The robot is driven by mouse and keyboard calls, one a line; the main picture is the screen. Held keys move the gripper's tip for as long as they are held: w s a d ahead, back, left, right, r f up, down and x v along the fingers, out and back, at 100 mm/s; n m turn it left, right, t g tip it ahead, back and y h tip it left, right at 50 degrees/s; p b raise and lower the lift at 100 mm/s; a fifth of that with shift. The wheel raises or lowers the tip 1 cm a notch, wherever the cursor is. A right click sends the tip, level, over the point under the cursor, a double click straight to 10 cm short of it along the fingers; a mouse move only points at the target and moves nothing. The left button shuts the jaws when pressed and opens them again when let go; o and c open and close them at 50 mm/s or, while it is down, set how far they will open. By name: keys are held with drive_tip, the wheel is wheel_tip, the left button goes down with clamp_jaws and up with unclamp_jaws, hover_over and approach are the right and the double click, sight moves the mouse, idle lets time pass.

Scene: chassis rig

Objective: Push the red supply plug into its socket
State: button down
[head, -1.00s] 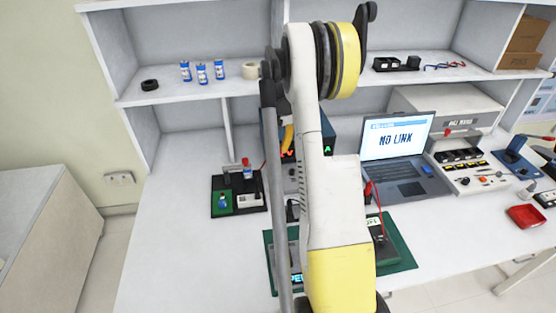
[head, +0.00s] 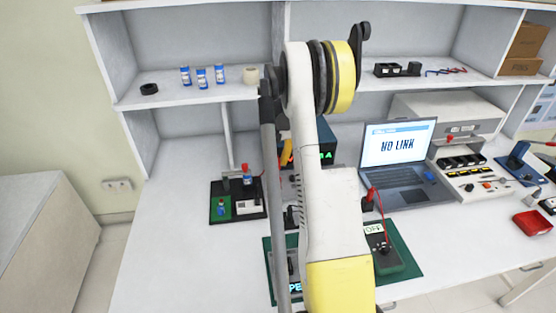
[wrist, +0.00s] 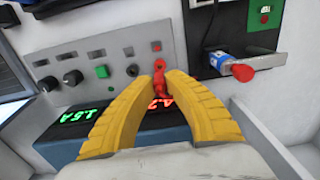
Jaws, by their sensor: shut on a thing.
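In the wrist view, my gripper (wrist: 164,78) has its two yellow fingers closed on the red supply plug (wrist: 158,74), which shows as a small red piece between the fingertips. The plug is at the grey front panel of the power supply (wrist: 100,72), near a row of knobs and sockets. The fingers hide much of the plug, and I cannot tell how far it sits in its socket. Red and green digits glow below the panel. In the head view, my arm covers most of the supply (head: 328,150), and one yellow finger (head: 287,152) shows beside it.
A black tray (head: 212,215) with a battery-like blue and red cylinder stands left of my arm. A green mat (head: 405,262) with a meter lies in front. The laptop (head: 400,160) reading "NO LINK" is to the right. The left bench is clear.

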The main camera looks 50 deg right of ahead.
sight(278, 169)
drive_tip(key=shift+f+b, duration=0.4)
drive_tip(key=shift+f, duration=0.55)
drive_tip(key=shift+f+b, duration=1)
drive_tip(key=shift+f, duration=0.35)
idle(0.9)
drive_tip(key=c, duration=1.4)
unclamp_jaws()
drive_tip(key=shift+r, duration=0.1)
wheel_tip(278, 169, up, 12)
drive_tip(key=shift+f, duration=0.1)
